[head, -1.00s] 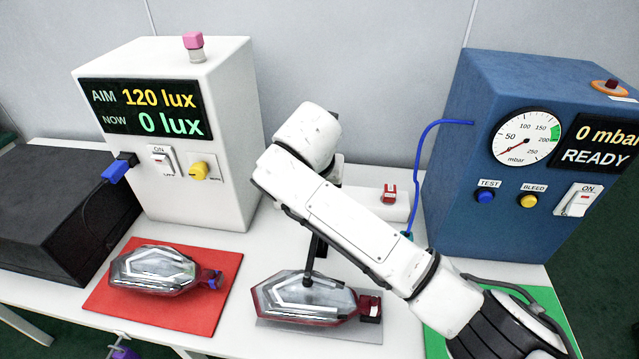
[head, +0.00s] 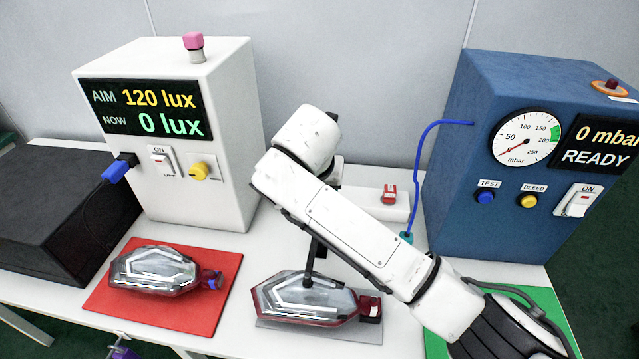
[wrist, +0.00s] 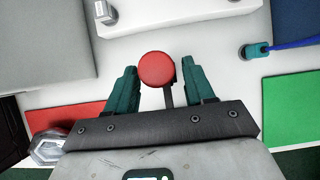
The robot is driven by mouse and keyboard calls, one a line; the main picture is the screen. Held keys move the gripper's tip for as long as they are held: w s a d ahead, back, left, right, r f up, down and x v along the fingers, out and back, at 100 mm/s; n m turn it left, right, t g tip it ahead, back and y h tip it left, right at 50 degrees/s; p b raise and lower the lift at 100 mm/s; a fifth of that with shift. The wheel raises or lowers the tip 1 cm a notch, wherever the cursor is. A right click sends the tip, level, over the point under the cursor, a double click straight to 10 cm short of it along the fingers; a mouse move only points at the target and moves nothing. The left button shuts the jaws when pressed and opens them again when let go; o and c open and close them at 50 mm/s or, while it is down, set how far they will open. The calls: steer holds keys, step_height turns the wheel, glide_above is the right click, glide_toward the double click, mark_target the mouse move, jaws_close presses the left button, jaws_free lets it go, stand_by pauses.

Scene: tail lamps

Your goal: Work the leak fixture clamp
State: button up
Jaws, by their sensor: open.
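In the wrist view the clamp's round red knob (wrist: 156,69) sits between the two teal fingers of my gripper (wrist: 159,66). The fingers are open, with gaps on both sides of the knob. A dark lever bar (wrist: 169,97) shows just right of and below the knob. In the head view my arm hides the gripper and the knob. The clamp's black arm (head: 314,250) reaches down to the clear, red-edged tail lamp (head: 290,298) on the grey plate (head: 345,333). The blue leak tester (head: 450,190) reads 0 mbar and READY.
A white lux box (head: 235,160) stands at the back left, beside a black case (head: 50,215). Another lamp (head: 155,270) lies on the red mat (head: 225,262). A green mat (head: 550,300) is at right. A blue hose (head: 420,160) runs from the tester to the table.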

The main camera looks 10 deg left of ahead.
steer(key=v, duration=1)
steer(key=shift+s+r, duration=0.15)
steer(key=shift+r, duration=0.1)
